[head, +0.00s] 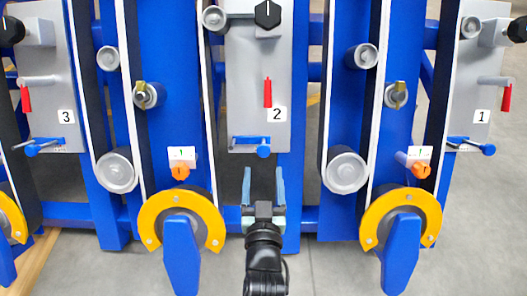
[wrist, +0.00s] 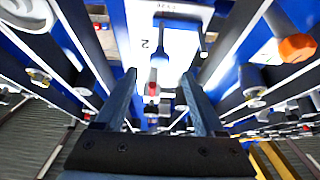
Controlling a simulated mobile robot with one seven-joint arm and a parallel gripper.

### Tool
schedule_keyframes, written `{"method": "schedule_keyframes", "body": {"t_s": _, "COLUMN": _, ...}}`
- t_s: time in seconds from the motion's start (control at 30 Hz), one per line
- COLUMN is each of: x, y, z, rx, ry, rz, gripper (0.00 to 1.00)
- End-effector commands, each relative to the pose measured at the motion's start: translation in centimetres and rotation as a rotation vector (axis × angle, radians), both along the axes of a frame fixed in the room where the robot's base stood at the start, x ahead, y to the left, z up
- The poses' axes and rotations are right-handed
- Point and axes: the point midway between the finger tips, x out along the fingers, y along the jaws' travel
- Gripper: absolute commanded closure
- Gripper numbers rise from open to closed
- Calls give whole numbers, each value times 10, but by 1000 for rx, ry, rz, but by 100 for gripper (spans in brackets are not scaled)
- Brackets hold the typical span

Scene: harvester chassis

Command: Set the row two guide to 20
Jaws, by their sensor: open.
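The row two panel (head: 250,80) is a grey plate with a "2" label in the middle of the head view. A blue guide lever (head: 264,151) with a small knob sits over a scale strip at its lower edge. The scale numbers are too small to read. In the wrist view the plate (wrist: 180,55) is seen at a steep angle, with the guide lever (wrist: 203,40) near the top. My gripper (head: 263,175) is open and empty, just below the lever and apart from it. Its two fingers also frame the wrist view (wrist: 158,76).
A red lever (head: 267,93) and a black knob (head: 267,14) sit higher on the plate. Belts and rollers (head: 345,170) flank it. Orange knobs (head: 180,171) and yellow wheel guards (head: 180,207) stand lower on both sides. Panels 3 (head: 48,80) and 1 (head: 480,85) are further out.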

Motion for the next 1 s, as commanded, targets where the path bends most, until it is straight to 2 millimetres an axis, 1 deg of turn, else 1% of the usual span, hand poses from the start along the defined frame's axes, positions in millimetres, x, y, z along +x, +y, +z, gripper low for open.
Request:
{"method": "schedule_keyframes", "body": {"t_s": 0.03, "x": 10, "y": -2, "z": 2, "rx": -4, "ry": -2, "rz": -2, "gripper": 29}}
{"method": "schedule_keyframes", "body": {"t_s": 0.23, "x": 32, "y": -2, "z": 1, "rx": -4, "ry": -3, "rz": -3, "gripper": 29}}
{"method": "schedule_keyframes", "body": {"t_s": 0.3, "x": 44, "y": 0, "z": -4, "rx": -4, "ry": -5, "rz": 1, "gripper": 29}}
{"method": "schedule_keyframes", "body": {"t_s": 0.5, "x": 70, "y": 0, "z": -2, "rx": -2, "ry": -3, "rz": 0, "gripper": 29}}
{"method": "schedule_keyframes", "body": {"t_s": 0.7, "x": 81, "y": 0, "z": 0, "rx": -1, "ry": -1, "rz": 0, "gripper": 29}}
{"method": "schedule_keyframes", "body": {"t_s": 1.0, "x": 83, "y": -1, "z": 1, "rx": -1, "ry": 0, "rz": -1, "gripper": 29}}
